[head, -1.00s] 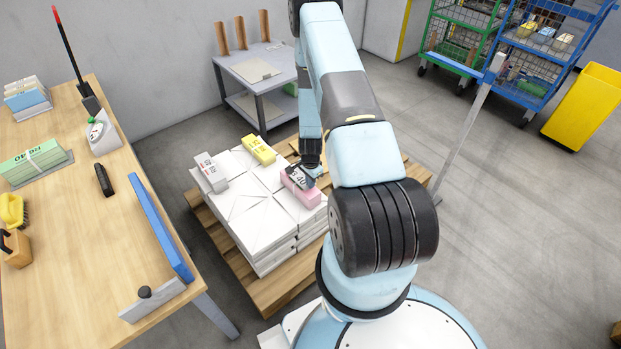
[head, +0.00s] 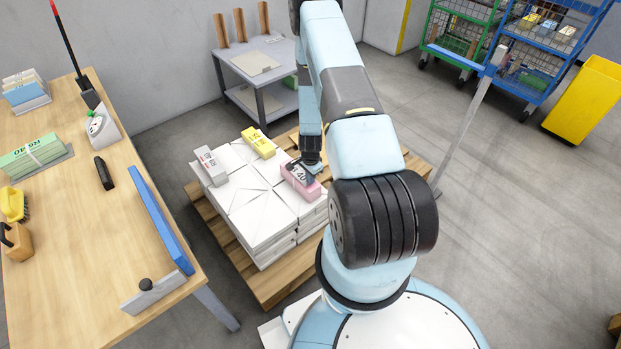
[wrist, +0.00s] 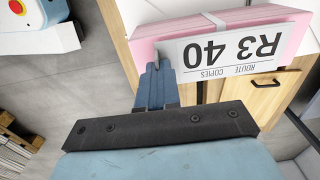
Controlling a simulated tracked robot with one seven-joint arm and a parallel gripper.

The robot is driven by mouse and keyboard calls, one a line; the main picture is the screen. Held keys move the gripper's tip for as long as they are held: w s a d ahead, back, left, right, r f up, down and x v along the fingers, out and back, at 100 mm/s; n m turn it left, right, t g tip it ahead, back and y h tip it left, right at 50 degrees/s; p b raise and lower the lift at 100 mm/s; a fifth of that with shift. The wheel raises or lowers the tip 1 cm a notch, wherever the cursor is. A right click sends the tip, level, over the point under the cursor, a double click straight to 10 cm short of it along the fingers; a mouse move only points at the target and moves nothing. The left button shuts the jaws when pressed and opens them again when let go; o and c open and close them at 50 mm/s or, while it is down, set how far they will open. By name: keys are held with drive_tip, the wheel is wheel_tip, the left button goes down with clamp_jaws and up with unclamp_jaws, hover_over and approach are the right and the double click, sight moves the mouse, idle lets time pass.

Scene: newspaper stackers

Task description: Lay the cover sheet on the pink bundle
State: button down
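The pink bundle (head: 308,194) lies on the white stack at its right side, beside my arm. It also shows in the wrist view (wrist: 150,48), with a pale strap around it. The cover sheet (head: 298,174), white with "R3 40" in black print, is over the pink bundle. In the wrist view the sheet (wrist: 230,55) overlaps the bundle's face; whether it rests fully on it I cannot tell. My gripper (head: 309,166) is just above the bundle. In the wrist view its fingers (wrist: 158,75) are close together at the sheet's left edge, seemingly pinching it.
A grey bundle (head: 210,166) and a yellow bundle (head: 258,142) lie on the same white stack (head: 262,218), on a wooden pallet (head: 285,285). A wooden workbench (head: 85,265) stands left, a grey side table (head: 228,70) behind.

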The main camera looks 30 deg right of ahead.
drive_tip(key=shift+f, duration=0.35)
drive_tip(key=c, duration=1.3)
unclamp_jaws()
drive_tip(key=shift+o, duration=0.2)
wheel_tip(320, 180, up, 14)
drive_tip(key=shift+f, duration=0.15)
